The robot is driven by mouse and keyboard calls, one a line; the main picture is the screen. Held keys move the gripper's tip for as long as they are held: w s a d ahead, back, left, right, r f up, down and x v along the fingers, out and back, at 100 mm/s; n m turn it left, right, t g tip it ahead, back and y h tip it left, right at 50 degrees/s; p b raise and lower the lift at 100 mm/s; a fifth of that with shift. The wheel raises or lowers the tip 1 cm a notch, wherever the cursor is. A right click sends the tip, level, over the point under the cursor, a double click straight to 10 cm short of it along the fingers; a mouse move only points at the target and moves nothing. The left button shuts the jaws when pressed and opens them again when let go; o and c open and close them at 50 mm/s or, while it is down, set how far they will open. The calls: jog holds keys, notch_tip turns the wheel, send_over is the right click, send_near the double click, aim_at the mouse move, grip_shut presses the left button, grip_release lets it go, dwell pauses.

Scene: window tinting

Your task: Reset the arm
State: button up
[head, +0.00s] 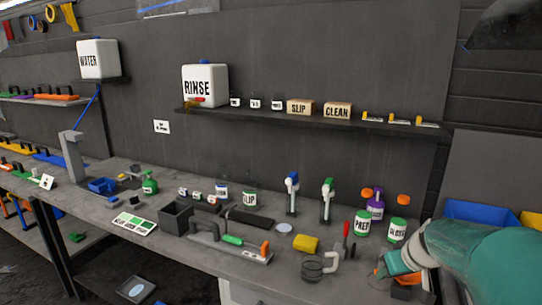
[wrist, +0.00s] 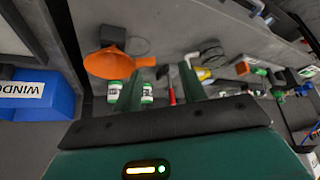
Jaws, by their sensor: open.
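My gripper (wrist: 161,72) shows in the wrist view with two green fingers spread apart. Nothing is held between them. In the head view my teal arm comes in from the right, and my gripper (head: 388,266) is low over the right end of the grey bench (head: 310,222). A red-handled tool (wrist: 171,88) and white-and-green containers (wrist: 147,92) show beyond and between the fingers. The arm hides part of the bench's right end in the head view.
Green containers labelled PREP (head: 362,224) and GLOSS (head: 397,230) and a purple bottle (head: 376,206) stand close to my gripper. A yellow roll (head: 305,243) lies left of it. A shelf (head: 330,120) runs along the wall above.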

jog(key=s+a+r, duration=0.2)
jog(key=s+a, duration=0.7)
jog(key=s+a+r+m, duration=0.1)
jog(key=s+a+r, duration=0.1)
jog(key=s+a, duration=0.7)
jog(key=shift+s+a+r+g, duration=0.25)
jog(key=shift+s+a+g, duration=0.1)
jog(key=shift+s, duration=0.45)
jog(key=shift+c, duration=0.5)
jog(key=shift+d, duration=0.15)
